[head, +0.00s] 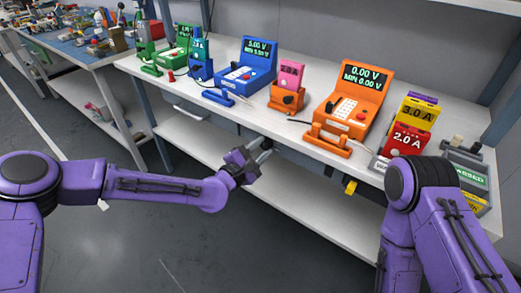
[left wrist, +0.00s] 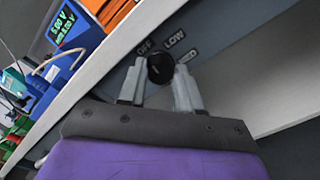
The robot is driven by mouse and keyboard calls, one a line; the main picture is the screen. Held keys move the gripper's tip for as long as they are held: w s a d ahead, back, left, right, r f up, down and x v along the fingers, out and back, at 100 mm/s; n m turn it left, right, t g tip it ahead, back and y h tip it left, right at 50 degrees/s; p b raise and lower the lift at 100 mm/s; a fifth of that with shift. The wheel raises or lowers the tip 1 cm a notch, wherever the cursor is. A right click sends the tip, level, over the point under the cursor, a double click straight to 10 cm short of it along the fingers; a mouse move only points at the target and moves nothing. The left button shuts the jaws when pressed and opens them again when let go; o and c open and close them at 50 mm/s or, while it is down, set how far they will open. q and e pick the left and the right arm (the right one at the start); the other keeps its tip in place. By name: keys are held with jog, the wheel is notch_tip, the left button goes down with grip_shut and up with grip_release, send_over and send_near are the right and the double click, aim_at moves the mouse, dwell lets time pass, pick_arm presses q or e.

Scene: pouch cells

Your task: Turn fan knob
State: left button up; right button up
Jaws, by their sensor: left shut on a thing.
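The fan knob (left wrist: 160,68) is a round black dial on a grey panel under the bench top, with the labels OFF, LOW and MED around its upper side. My left gripper (left wrist: 160,82) has one finger on each side of the knob and is shut on it. In the head view my left gripper (head: 263,150) reaches to the bench's front edge, and the knob cannot be made out there. My right arm shows at the right of the head view, but its gripper is not in view.
The white bench (head: 280,120) holds a blue meter (head: 243,70) reading 5.00 V and an orange meter (head: 352,95) reading 0.00 V. Yellow (head: 417,115) and red (head: 407,140) blocks stand at right. A lower shelf (head: 300,190) lies beneath the bench top.

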pick_arm(q)
jog(key=m+b, duration=0.1)
jog(key=m, duration=0.5)
jog(key=m+b, duration=0.1)
jog(key=m, duration=0.2)
jog(key=shift+m, duration=0.3)
jog(key=m, duration=0.3)
jog(key=shift+m, duration=0.3)
jog(key=m+b, duration=0.1)
jog(key=m, duration=0.3)
jog(key=shift+m, duration=0.3)
jog(key=m+b, duration=0.1)
jog(key=m, duration=0.3)
jog(key=shift+m, duration=0.3)
